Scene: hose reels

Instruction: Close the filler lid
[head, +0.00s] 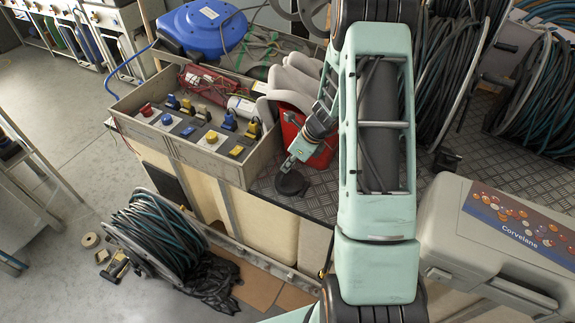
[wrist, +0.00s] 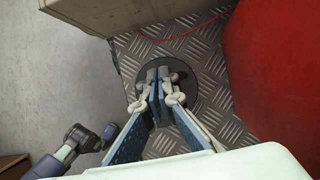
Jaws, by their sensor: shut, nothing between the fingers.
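A dark round filler lid (head: 292,184) lies at the edge of the metal tread-plate deck, below my gripper in the head view. In the wrist view the dark disc (wrist: 188,98) shows around and behind my fingers, looking roughly flat with the deck. My gripper (head: 287,166) points down at it. In the wrist view my gripper (wrist: 158,73) has its fingertips together over the disc, with nothing between them. The fingers hide part of the disc. I cannot tell whether the tips touch it, or see its hinge.
A red container (head: 318,150) stands close beside the disc; it fills the right of the wrist view (wrist: 278,70). A grey box with switches (head: 205,140) is to the left. A Corvelane case (head: 490,240) and hose reels (head: 535,95) are at right. A red cord (wrist: 180,37) crosses the deck.

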